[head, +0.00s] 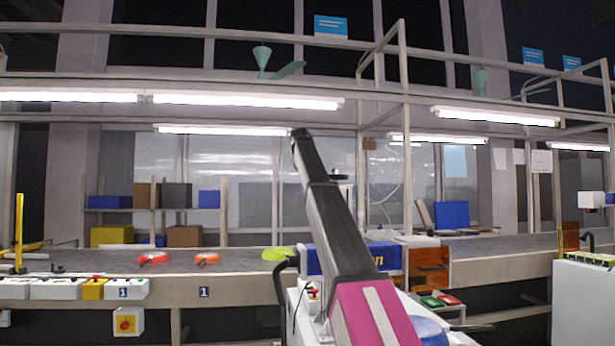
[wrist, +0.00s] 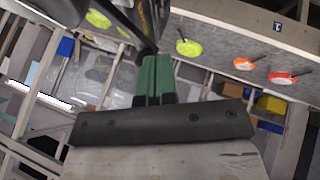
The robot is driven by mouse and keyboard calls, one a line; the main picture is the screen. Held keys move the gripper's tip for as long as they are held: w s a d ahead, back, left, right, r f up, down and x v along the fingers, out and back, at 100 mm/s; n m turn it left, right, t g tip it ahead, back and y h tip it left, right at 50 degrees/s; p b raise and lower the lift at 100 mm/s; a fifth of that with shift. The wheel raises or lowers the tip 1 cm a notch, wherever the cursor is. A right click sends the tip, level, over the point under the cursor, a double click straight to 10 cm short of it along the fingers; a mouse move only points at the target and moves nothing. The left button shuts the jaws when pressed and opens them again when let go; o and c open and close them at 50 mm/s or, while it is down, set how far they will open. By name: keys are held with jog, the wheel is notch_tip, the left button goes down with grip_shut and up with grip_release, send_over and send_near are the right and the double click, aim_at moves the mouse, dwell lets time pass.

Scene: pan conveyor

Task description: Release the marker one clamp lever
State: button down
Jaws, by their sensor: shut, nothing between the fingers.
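A dark sign with a white 1 (head: 204,292) is on the front rail of the conveyor in the head view. A second 1 label (head: 123,293) is on a white box to its left. A dark sign (wrist: 276,27) also shows at the top of the wrist view. I cannot pick out the clamp lever for certain in either view. My gripper (wrist: 153,75) shows in the wrist view with its green fingers together and nothing between them. In the head view I cannot make out its fingers; my arm rises across the middle.
Red (head: 154,258), orange (head: 206,258) and lime (head: 277,254) pans lie on the conveyor (head: 100,260). A yellow upright post (head: 18,232) stands at far left. A yellow box with a red button (head: 127,322) hangs below. A white cabinet (head: 583,300) stands at right.

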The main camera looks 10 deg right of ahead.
jog(key=shift+r, duration=0.1)
dwell(0.3)
jog(key=v, duration=1)
jog(key=shift+s+r, duration=0.2)
jog(key=shift+a, duration=0.1)
